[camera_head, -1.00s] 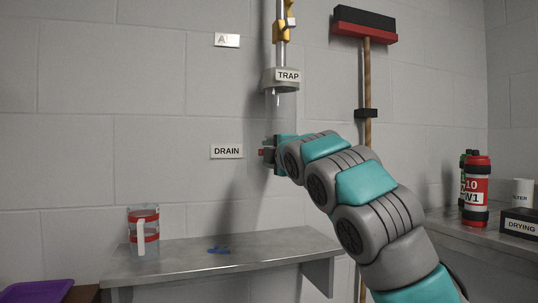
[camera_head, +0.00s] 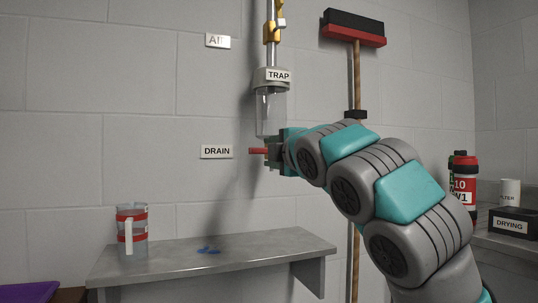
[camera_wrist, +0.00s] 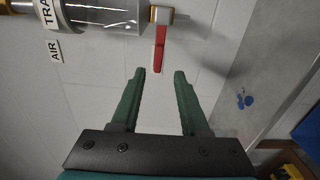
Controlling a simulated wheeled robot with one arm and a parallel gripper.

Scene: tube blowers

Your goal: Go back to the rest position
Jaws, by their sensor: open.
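My gripper (camera_wrist: 158,78) is open and empty in the wrist view, its two green fingers apart. A red drain handle (camera_wrist: 159,56) lies just beyond the fingertips, roughly in line with the gap and apart from them. In the head view my gripper (camera_head: 268,150) is at the drain, beside the red handle (camera_head: 257,150), just below the clear trap bowl (camera_head: 270,112). The arm reaches in from the lower right. The clear bowl also shows in the wrist view (camera_wrist: 100,14).
A broom (camera_head: 355,70) hangs on the wall at right.

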